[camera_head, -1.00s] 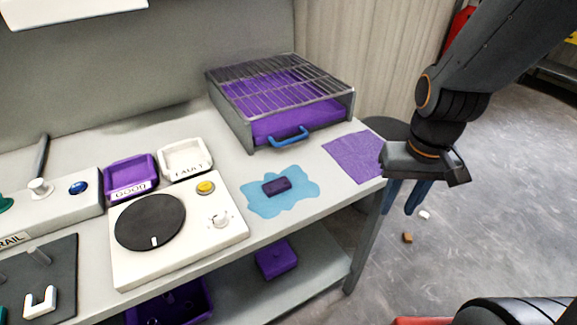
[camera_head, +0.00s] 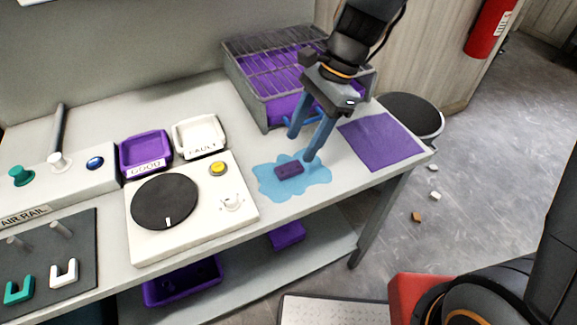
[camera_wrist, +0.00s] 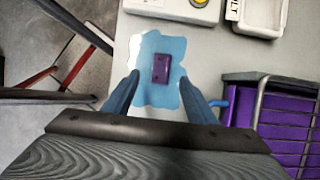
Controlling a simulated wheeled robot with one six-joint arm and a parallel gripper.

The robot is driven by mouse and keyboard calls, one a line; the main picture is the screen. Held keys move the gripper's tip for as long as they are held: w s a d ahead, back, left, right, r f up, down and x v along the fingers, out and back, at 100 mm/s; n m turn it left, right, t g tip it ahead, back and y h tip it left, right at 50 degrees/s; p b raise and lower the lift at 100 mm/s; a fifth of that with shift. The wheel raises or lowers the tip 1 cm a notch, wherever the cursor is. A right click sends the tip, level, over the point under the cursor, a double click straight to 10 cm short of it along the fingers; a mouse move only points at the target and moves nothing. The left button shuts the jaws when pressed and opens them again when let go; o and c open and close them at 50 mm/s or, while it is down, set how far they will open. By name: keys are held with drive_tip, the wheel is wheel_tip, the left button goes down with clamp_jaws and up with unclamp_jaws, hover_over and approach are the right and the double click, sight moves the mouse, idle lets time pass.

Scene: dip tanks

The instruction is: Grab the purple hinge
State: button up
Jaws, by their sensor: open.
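The purple hinge (camera_head: 289,169) is a small dark purple block lying on a light blue splash-shaped patch (camera_head: 268,183) on the bench. My gripper (camera_head: 301,149) has two blue fingers and is open above the bench, just behind and above the hinge in the head view. In the wrist view the hinge (camera_wrist: 161,69) lies beyond the fingertips, roughly centred between the open fingers (camera_wrist: 160,76). Nothing is between the fingers.
A wire-topped purple tray box (camera_head: 262,108) stands behind, and a purple cloth (camera_head: 381,142) lies right. Left are a white turntable unit (camera_head: 235,220), a purple GOOD tray (camera_head: 146,150) and a white FAULT tray (camera_head: 199,137). The bench's front edge is close to the patch.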

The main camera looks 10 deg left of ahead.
sight(289, 166)
drive_tip(key=shift+w+p+x, duration=0.15)
drive_tip(key=shift+p+x, duration=0.25)
drive_tip(key=shift+x, duration=1.35)
drive_tip(key=shift+w+p+x, duration=0.15)
drive_tip(key=shift+p+x, duration=0.2)
drive_tip(key=shift+x, duration=1.35)
drive_tip(key=shift+d+f, duration=0.1)
drive_tip(key=shift+f, duration=0.05)
drive_tip(key=c, duration=1.2)
